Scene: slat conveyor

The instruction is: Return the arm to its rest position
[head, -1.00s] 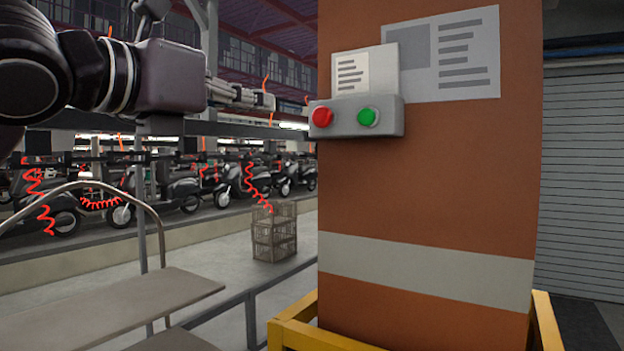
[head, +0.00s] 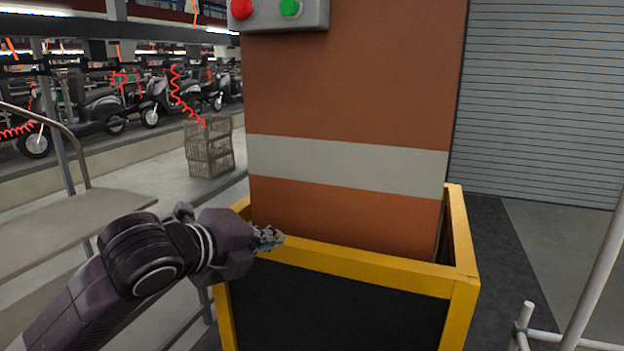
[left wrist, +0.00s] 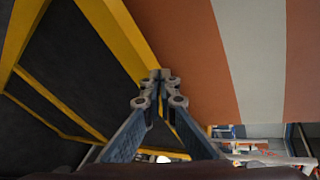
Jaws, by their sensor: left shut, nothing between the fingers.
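My left arm comes in from the lower left in the head view. Its gripper (head: 268,238) is low, in front of the orange pillar (head: 345,95) and by the upper rail of its yellow guard. In the left wrist view the gripper's fingers (left wrist: 160,76) meet at the tips, shut and empty. Whether the fingers touch the guard I cannot tell. The grey button box (head: 278,14) with a red and a green button is on the pillar, well above the gripper and cut by the top edge. My right gripper is not in view.
The yellow guard frame (head: 350,268) with dark panels surrounds the pillar's foot. A flat cart (head: 80,222) stands at the left. Stacked crates (head: 209,148) stand behind. A pale metal rail (head: 597,270) is at the right. Open floor lies right of the guard.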

